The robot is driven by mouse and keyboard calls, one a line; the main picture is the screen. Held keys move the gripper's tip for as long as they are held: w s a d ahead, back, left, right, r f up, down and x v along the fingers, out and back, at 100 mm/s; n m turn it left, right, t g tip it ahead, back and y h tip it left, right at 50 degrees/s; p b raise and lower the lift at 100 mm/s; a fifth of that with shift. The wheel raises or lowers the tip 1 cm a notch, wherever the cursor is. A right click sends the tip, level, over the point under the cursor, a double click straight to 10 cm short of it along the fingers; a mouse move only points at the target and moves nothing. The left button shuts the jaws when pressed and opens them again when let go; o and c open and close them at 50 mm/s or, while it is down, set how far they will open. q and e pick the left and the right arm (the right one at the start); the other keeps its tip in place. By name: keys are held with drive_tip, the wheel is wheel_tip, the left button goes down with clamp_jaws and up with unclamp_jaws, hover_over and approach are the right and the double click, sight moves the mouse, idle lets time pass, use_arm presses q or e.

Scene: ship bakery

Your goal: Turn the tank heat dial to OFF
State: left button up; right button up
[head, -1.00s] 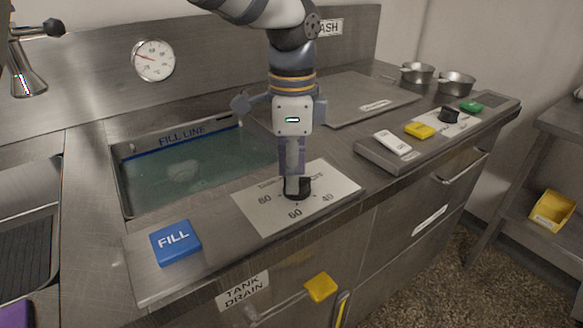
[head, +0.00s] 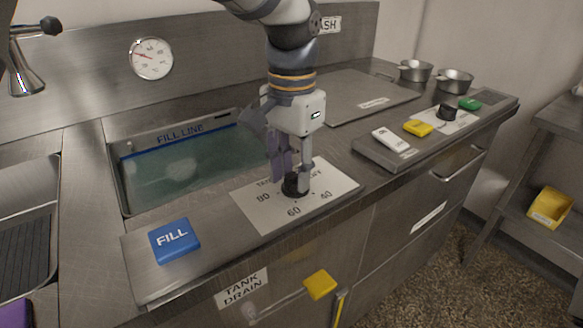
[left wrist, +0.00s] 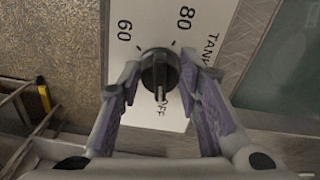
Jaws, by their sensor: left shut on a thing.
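The tank heat dial (head: 290,187) is a black knob on a white plate (head: 262,212) marked 80, 60 and 40, on the counter in front of the tank. My left gripper (head: 294,180) points down over it, one finger on each side, shut on the knob. In the left wrist view the dial (left wrist: 160,70) sits between the purple-padded fingertips of my gripper (left wrist: 160,74). Its pale pointer mark faces down the picture, toward the partly hidden word OFF (left wrist: 163,112). The 40 is hidden there. My right gripper is not in view.
A blue FILL button (head: 174,240) lies left of the plate. The water-filled tank (head: 185,175) is behind. A yellow drain handle (head: 320,285) sits below the front edge. A second panel with a white switch (head: 393,140), yellow button (head: 418,128) and black knob (head: 447,112) is at right.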

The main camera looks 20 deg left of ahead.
sight(292, 176)
use_arm(q)
drive_tip(key=shift+n, duration=0.4)
drive_tip(key=o, duration=1.1)
wheel_tip(292, 176, up, 12)
drive_tip(key=shift+f, duration=0.1)
